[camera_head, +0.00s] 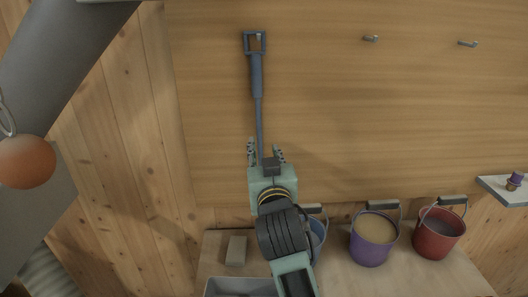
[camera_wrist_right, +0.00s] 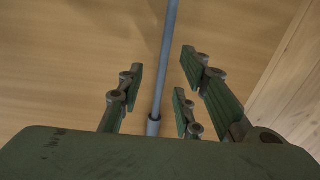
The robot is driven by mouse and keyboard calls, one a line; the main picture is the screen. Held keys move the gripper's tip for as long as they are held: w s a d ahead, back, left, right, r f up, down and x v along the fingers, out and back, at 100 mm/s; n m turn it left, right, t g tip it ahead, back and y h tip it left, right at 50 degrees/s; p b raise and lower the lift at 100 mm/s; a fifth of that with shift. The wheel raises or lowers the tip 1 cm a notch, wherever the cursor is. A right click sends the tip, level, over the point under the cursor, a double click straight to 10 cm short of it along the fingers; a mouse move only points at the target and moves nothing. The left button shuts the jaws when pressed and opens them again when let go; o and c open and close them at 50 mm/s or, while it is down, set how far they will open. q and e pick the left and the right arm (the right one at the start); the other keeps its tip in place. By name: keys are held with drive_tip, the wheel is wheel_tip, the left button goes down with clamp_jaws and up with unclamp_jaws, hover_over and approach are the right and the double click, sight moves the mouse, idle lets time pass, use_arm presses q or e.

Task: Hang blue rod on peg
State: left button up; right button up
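The blue rod (camera_head: 257,85) is upright against the wooden board, with its square loop handle at the top. A small peg end (camera_head: 258,37) shows inside the loop, and the rod appears to hang from it. My right gripper (camera_head: 265,152) is open at the rod's lower end. In the right wrist view, the rod (camera_wrist_right: 168,50) runs between the spread fingers (camera_wrist_right: 158,88) with gaps on both sides. Two bare pegs, a middle one (camera_head: 371,38) and a right one (camera_head: 468,43), stick out of the board. My left gripper is not in view.
Below the board, a shelf (camera_head: 345,277) holds a blue bucket (camera_head: 318,232), a purple bucket (camera_head: 373,241), a red bucket (camera_head: 438,233) and a small block (camera_head: 236,250). A grey tray (camera_head: 240,287) is at the front. The board's right half is mostly clear.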

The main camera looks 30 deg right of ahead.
sight(262, 140)
drive_tip(key=x, duration=0.1)
drive_tip(key=p+x, duration=0.1)
drive_tip(key=x, duration=0.2)
drive_tip(key=shift+w+r+p, duration=0.15)
drive_tip(key=shift+r+p, duration=0.15)
drive_tip(key=shift+x, duration=0.95)
drive_tip(key=shift+f, duration=0.1)
drive_tip(key=c, duration=0.6)
clamp_jaws()
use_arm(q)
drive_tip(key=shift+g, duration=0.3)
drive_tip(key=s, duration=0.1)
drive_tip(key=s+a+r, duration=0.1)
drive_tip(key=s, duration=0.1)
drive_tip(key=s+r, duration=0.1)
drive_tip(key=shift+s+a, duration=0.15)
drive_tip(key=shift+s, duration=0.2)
